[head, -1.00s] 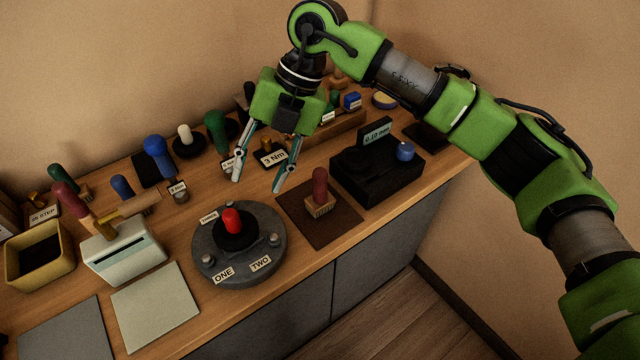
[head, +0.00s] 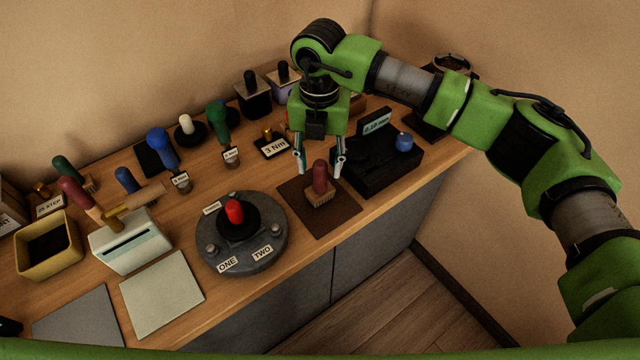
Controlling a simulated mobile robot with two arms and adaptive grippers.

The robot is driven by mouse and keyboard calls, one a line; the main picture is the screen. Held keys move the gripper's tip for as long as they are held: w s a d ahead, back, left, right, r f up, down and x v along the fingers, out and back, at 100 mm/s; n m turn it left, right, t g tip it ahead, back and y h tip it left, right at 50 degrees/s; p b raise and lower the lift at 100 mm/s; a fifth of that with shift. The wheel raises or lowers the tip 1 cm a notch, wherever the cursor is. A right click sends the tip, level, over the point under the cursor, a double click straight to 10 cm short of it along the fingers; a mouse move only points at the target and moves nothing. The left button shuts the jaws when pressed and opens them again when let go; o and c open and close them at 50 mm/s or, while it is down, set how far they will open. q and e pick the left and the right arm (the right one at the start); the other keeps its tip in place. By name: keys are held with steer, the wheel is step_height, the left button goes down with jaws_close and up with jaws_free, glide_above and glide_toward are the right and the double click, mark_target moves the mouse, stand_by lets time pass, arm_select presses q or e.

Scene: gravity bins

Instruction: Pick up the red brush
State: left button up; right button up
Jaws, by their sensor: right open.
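The red brush (head: 320,180) stands upright on a dark brown mat (head: 335,220) near the front edge of the worktop. It has a dark red handle and a pale bristle block. My right gripper (head: 320,172) points down at the brush, with its two fingers open and apart. One finger shows left of the handle and the other right of it. I cannot tell whether they are level with the handle or a little behind it. The gripper holds nothing. My left gripper does not show.
A black device with a display (head: 375,124) and blue knob stands close right of the brush. A round grey fixture with a red knob (head: 234,211) is to the left. Several handled tools stand behind. A yellow bin (head: 47,262) is at far left.

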mark_target(320, 176)
step_height(320, 176, down, 3)
steer(key=shift+f+p, duration=0.2)
steer(key=shift+p, duration=0.65)
steer(key=shift+f, duration=0.4)
jaws_close()
steer(key=shift+r, duration=0.15)
